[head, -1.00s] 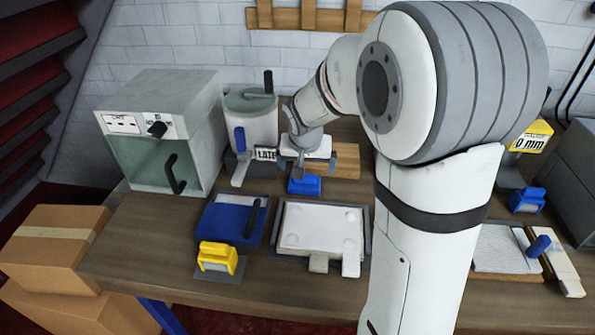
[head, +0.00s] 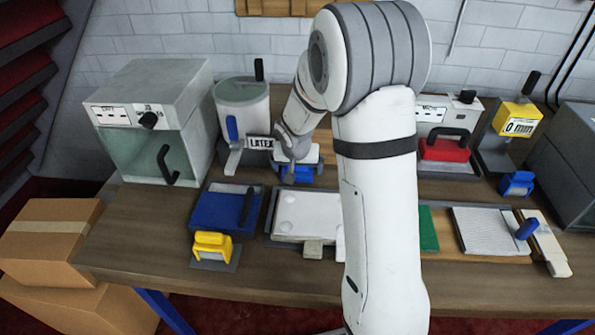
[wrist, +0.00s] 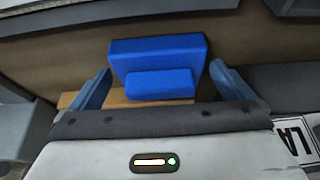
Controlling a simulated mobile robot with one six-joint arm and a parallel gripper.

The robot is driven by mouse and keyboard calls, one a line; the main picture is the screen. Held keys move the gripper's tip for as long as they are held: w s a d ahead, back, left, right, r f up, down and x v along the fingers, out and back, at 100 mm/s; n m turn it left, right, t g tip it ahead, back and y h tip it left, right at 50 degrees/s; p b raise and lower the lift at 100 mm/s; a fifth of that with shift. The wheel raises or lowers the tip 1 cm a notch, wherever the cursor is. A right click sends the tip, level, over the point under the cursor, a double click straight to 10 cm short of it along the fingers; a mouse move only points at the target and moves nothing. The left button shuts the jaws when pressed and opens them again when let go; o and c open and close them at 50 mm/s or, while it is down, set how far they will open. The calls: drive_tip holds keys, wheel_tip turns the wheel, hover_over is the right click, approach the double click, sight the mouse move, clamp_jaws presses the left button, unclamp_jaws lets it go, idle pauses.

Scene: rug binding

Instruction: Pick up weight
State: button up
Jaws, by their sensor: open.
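A blue block with a smaller raised front step (wrist: 160,60) sits between the two blue-grey fingers of my gripper (wrist: 160,72) in the wrist view. The fingers are open, with a gap on each side of the block. In the head view my gripper (head: 298,162) is over the same blue block (head: 297,175) at the back of the bench, beside the LATEX dispenser. The gripper partly hides the block there. No label shows that this block is the weight.
The LATEX dispenser (head: 243,110) stands close left of my gripper. A white-topped tray (head: 305,215), a blue tray (head: 222,210) and a yellow-handled tool (head: 212,246) lie in front. A red block with a black handle (head: 443,150) and a yellow gauge (head: 518,120) stand right.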

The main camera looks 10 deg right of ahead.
drive_tip(key=shift+c, duration=0.6)
drive_tip(key=c, duration=1.5)
drive_tip(key=shift+w+r, duration=0.1)
drive_tip(key=shift+c, duration=0.5)
